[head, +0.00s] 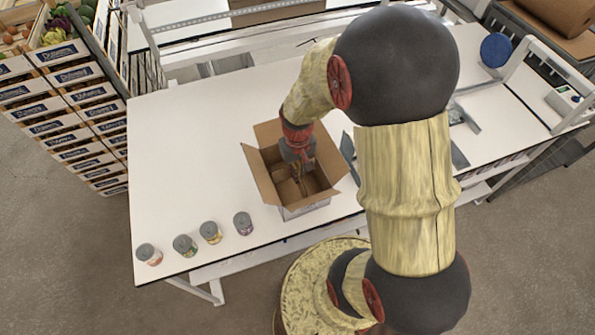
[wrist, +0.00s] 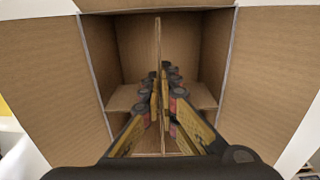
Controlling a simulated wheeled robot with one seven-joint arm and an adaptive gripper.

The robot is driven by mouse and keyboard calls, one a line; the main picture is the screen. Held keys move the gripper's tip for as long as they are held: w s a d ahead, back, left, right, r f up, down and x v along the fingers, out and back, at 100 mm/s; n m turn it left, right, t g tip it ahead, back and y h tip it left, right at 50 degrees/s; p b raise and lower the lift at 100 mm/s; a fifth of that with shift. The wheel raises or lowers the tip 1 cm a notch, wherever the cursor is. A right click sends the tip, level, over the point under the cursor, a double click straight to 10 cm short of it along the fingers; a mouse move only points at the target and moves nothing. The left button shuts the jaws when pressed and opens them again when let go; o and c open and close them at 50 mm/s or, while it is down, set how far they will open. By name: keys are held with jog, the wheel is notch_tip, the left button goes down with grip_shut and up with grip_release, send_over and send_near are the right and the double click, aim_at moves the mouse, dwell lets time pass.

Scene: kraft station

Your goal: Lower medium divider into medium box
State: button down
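The medium box (head: 306,211) is an open cardboard box on the white table, with its flaps folded outward. The medium divider (wrist: 158,45) is a cardboard cross inside the box walls in the wrist view. One panel runs away from the camera and a cross panel (wrist: 120,98) spans side to side, below the rim. My gripper (wrist: 160,92) reaches down into the box with its fingers on both sides of the lengthwise panel, closed on it. In the head view my gripper (head: 298,172) hides much of the divider. Whether the divider touches the box floor is hidden.
Several cans (head: 211,232) stand on the table left of the box, near the front edge. Flat grey-blue pieces (head: 348,148) lie right of the box, partly behind my arm. Stacked crates (head: 75,115) stand at the left.

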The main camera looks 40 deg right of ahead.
jog(key=shift+f+b, duration=1.7)
jog(key=shift+f, duration=1)
jog(key=c, duration=2.4)
grip_release()
jog(key=o, duration=0.4)
jog(key=shift+c, duration=0.2)
jog(key=shift+o, duration=0.4)
jog(key=shift+r, duration=0.15)
jog(key=shift+r+p, duration=5.1)
jog(key=shift+r, duration=1.85)
jog(key=shift+f, duration=0.1)
